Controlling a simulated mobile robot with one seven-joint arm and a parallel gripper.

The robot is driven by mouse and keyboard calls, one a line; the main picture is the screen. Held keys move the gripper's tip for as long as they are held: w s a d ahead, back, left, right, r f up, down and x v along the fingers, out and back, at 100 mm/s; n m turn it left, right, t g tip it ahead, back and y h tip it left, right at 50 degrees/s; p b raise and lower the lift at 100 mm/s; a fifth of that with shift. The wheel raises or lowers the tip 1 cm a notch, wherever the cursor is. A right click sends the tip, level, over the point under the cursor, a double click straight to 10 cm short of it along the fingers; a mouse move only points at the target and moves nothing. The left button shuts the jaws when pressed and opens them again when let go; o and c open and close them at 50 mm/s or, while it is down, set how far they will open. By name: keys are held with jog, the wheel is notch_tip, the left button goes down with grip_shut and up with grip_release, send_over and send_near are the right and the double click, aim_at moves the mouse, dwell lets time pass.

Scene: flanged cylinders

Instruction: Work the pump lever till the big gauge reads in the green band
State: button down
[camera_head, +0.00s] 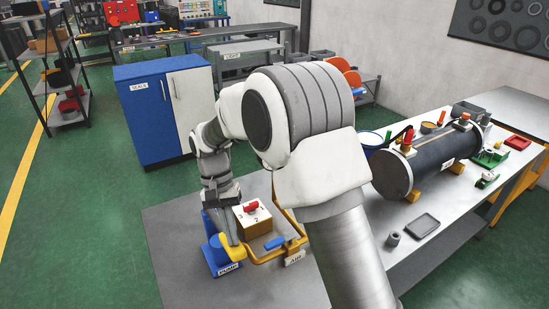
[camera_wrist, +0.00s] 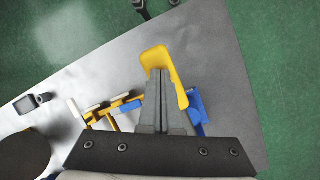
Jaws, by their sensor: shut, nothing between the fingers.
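The pump (camera_head: 213,240) is a blue unit labelled PUMP on the near bench, at the lower left of the head view. My gripper (camera_head: 233,241) points down at this yellow part. In the wrist view my gripper (camera_wrist: 160,75) is shut and empty, its tips right by the yellow piece. I cannot tell whether they touch. A blue part (camera_wrist: 196,110) lies just right of the fingers. I cannot make out the big gauge or its reading.
A box with a red knob (camera_head: 251,206) and numbers stands close behind the pump. Yellow pipework with a blue handle (camera_head: 275,243) and an AIR label (camera_head: 294,258) is to its right. A dark flanged cylinder (camera_head: 440,155) lies on the right bench. The bench's left part is clear.

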dwell(0.6)
jog(key=shift+p+v, duration=1.05)
jog(key=shift+v, duration=1.45)
